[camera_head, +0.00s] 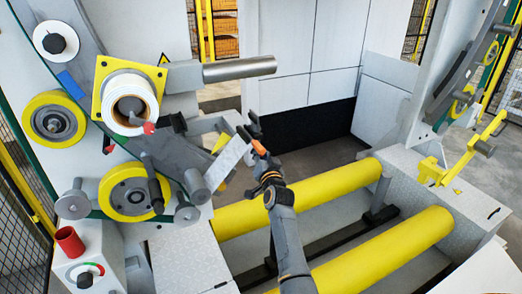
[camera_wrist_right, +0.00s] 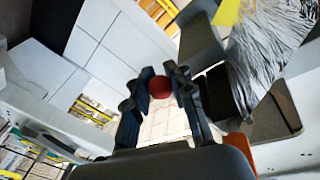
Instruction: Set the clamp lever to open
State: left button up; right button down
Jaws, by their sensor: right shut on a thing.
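A round dark red knob (camera_wrist_right: 160,87) shows in the right wrist view, between the fingertips of my right gripper (camera_wrist_right: 160,95). The fingers are closed about it. In the head view my right gripper (camera_head: 250,130) is at the centre, at the end of the dark arm that rises from the bottom. The knob is not clear there between its fingers. A small red knob (camera_head: 150,128) also shows in front of the white spool (camera_head: 128,100); I cannot tell whether it is the same one. The lever's shaft is largely hidden. My left gripper is not in view.
Two yellow rollers (camera_head: 330,190) lie right of and below my right gripper. A grey bar (camera_head: 240,68) juts out above it. A pale plate (camera_head: 230,160) stands close on its left. Streaky silvery material (camera_wrist_right: 265,50) is near it in the wrist view.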

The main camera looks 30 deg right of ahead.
jog(key=shift+a+f, duration=0.1)
jog(key=shift+f, duration=0.35)
jog(key=c, duration=1.3)
grip_release()
jog(key=shift+s, duration=0.1)
jog(key=shift+c, duration=0.2)
jog(key=shift+o, duration=1)
jog(key=shift+s+r, duration=0.1)
jog(key=shift+r, duration=0.25)
jog(key=shift+s+a, duration=0.15)
jog(key=shift+s, duration=0.25)
jog(key=v, duration=0.6)
jog(key=shift+s, duration=0.4)
